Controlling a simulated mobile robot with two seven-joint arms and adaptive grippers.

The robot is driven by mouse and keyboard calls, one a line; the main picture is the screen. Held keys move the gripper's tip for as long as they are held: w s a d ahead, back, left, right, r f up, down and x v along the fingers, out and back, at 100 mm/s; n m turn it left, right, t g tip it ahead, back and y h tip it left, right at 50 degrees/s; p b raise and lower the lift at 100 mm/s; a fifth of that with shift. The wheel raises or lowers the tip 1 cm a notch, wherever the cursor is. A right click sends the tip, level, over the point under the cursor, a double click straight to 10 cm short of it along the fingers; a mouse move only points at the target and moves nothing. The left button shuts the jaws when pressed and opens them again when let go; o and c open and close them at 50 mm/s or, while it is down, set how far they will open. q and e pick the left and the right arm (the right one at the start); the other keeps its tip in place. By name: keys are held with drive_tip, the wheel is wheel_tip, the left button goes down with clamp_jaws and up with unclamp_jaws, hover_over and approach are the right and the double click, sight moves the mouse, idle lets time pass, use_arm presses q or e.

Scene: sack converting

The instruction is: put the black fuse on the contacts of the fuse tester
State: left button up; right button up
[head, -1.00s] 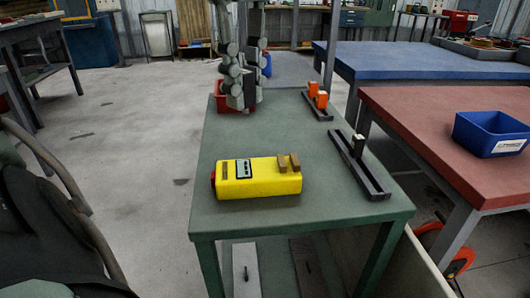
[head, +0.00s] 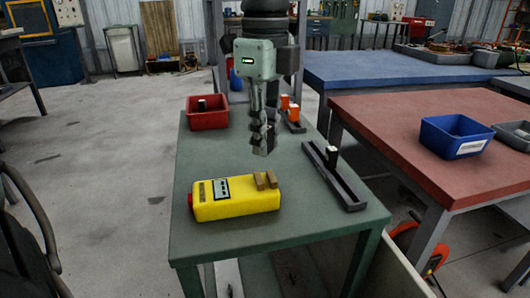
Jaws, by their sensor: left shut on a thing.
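My right gripper is not in view.
A black rail (head: 350,192) holding a white-topped dark block (head: 333,153) lies right of the tester. Behind it, another rail holds orange blocks (head: 294,112). A red bin (head: 208,119) with a dark piece inside stands at the back left. The table's front left is clear.

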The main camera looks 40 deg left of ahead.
use_arm(q)
wheel_tip(320, 180, down, 3)
drive_tip(key=shift+f, duration=0.45)
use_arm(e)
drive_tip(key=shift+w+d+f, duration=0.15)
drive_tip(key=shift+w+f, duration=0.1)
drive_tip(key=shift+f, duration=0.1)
use_arm(q)
drive_tip(key=shift+f, duration=0.1)
drive_tip(key=shift+f+b, duration=0.2)
drive_tip(key=shift+b, duration=0.1)
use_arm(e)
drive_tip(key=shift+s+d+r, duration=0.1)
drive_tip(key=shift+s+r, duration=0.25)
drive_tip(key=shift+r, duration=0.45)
